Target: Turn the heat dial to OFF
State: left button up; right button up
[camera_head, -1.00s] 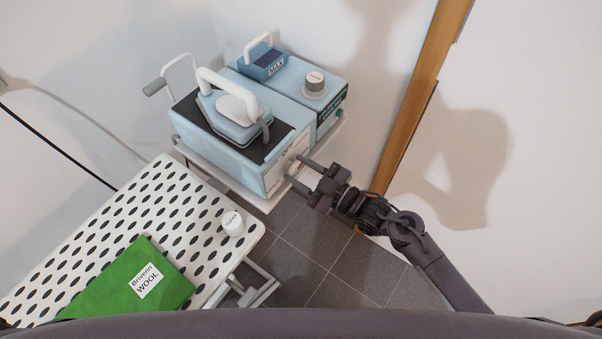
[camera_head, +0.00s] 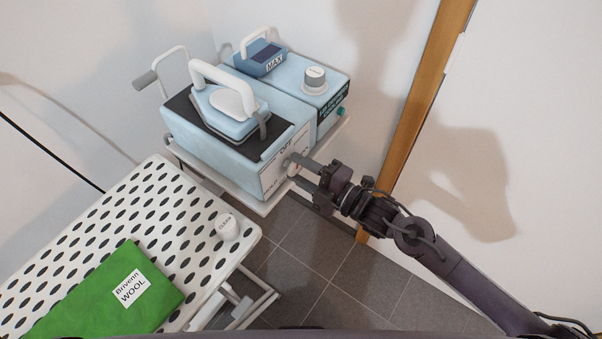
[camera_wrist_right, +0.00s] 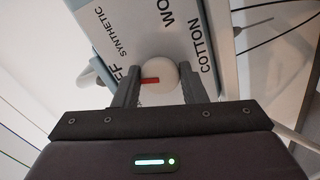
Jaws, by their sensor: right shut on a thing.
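The heat dial, a round white knob (camera_wrist_right: 172,74) with a red mark, is on the pale blue station's white front panel (camera_head: 272,178). My right gripper (camera_head: 299,171) is shut on the dial, one finger on each side, as the right wrist view also shows (camera_wrist_right: 158,86). There the red mark (camera_wrist_right: 150,80) lies on the dial's left side, towards lettering ending in "FF", partly hidden by the left finger. SYNTHETIC, WO... and COTTON are printed around the dial. In the head view my fingers mostly cover the dial. My left gripper is not in view.
An iron (camera_head: 232,105) with a white handle rests on the station's dark top. Behind stands a blue unit with a grey-white knob (camera_head: 315,78) and a MAX tank (camera_head: 261,58). A perforated board (camera_head: 150,205) holds green WOOL cloth (camera_head: 95,300) and a CLEAN-marked white piece (camera_head: 228,227).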

jog(key=shift+n+b, duration=0.85)
jog(key=shift+n, duration=0.75)
jog(key=o, duration=1)
jog(key=b+v, duration=0.1)
jog(key=v, duration=0.6)
jog(key=shift+s+d, duration=0.25)
jog(key=shift+d, duration=0.05)
